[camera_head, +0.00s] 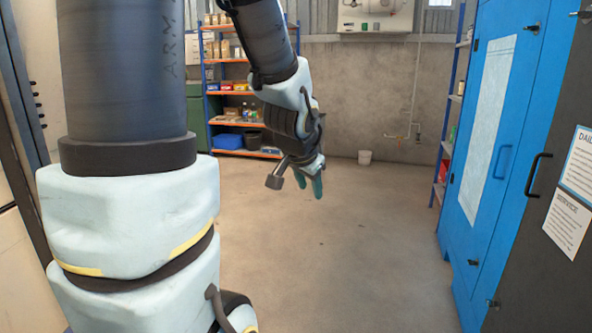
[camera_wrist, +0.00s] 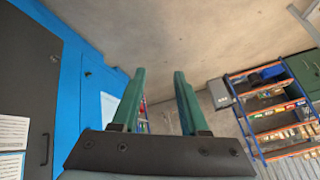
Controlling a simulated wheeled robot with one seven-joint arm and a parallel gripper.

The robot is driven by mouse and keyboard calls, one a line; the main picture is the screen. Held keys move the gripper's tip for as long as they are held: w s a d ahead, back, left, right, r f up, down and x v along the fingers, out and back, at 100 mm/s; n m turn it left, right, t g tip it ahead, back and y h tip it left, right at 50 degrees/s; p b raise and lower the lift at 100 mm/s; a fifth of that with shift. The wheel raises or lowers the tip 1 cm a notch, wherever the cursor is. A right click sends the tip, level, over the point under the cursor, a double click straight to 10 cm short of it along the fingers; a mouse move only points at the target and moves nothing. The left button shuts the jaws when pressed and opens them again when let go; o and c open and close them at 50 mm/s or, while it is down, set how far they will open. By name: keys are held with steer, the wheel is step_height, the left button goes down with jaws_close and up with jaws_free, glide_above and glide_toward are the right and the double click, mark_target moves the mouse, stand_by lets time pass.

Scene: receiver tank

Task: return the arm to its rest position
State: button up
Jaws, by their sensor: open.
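My gripper (camera_head: 309,185) hangs in the middle of the head view at the end of my bent arm, with its fingers pointing down over the open floor. In the wrist view its two green fingers (camera_wrist: 158,88) stand apart with nothing between them. The gripper is open and empty, and it touches nothing that I can see. My arm's large upper links fill the left of the head view and hide what is behind them.
A blue cabinet (camera_head: 510,115) with a dark panel stands on the right. Orange-and-blue shelving (camera_head: 243,88) with boxes and a blue bin (camera_head: 228,141) stands at the back. The concrete floor (camera_head: 345,250) between is clear.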

steer(key=s+a+f+n+g+y, duration=0.2)
steer(key=s+a+f+n+g, duration=0.3)
steer(key=s+a+f+n, duration=0.4)
step_height(320, 180, up, 22)
steer(key=s+m+p, duration=0.1)
steer(key=p, duration=1.9)
steer(key=shift+s+a+m+p, duration=0.3)
steer(key=shift+s+a+p, duration=0.1)
steer(key=shift+a, duration=0.05)
